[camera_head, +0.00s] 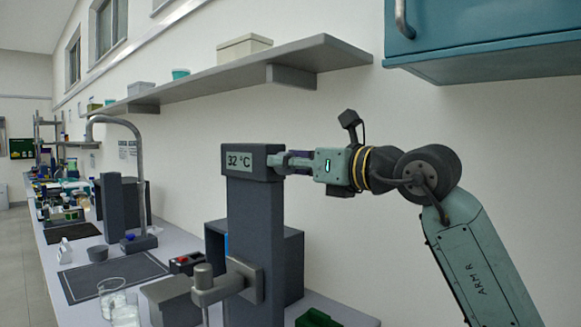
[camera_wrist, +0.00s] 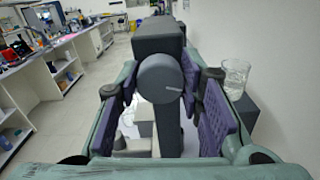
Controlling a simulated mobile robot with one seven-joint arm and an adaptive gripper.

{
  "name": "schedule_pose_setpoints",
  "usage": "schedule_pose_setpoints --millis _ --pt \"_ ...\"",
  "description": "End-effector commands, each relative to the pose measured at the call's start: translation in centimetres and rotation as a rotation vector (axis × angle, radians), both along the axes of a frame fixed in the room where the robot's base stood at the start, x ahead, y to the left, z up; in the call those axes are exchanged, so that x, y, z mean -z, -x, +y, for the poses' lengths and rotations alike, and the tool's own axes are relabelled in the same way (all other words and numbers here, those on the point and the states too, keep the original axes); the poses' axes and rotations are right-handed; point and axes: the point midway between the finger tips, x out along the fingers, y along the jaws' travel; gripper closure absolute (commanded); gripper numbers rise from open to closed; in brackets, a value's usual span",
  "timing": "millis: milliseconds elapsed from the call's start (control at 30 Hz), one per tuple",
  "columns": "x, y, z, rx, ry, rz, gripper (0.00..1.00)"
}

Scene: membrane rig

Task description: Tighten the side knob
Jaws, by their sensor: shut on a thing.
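The rig's dark grey head (camera_head: 251,162) shows "32 °C" and sits on a thick upright column (camera_head: 256,235). My gripper (camera_head: 281,161) is level with the head and reaches its right side from the right. In the wrist view the round grey side knob (camera_wrist: 160,77) faces me, with a small pale mark low on its right. My gripper's purple finger pads (camera_wrist: 162,100) lie on either side of the knob, shut on it. In the head view the knob is mostly hidden by my fingers.
A shelf (camera_head: 215,76) runs above the rig, and a teal cabinet (camera_head: 485,45) hangs at upper right. A clamp (camera_head: 225,284) juts from the column. Glass beakers (camera_head: 112,297) stand at the bench front. A glass (camera_wrist: 236,76) stands on a dark block at right in the wrist view.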

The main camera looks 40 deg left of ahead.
Motion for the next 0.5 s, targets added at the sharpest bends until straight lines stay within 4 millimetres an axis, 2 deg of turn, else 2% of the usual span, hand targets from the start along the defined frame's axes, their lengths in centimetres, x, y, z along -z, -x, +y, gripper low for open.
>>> schedule_pose_setpoints --millis 500 --pt "0.26 -0.28 -0.08 0.004 -0.04 0.489 0.94"
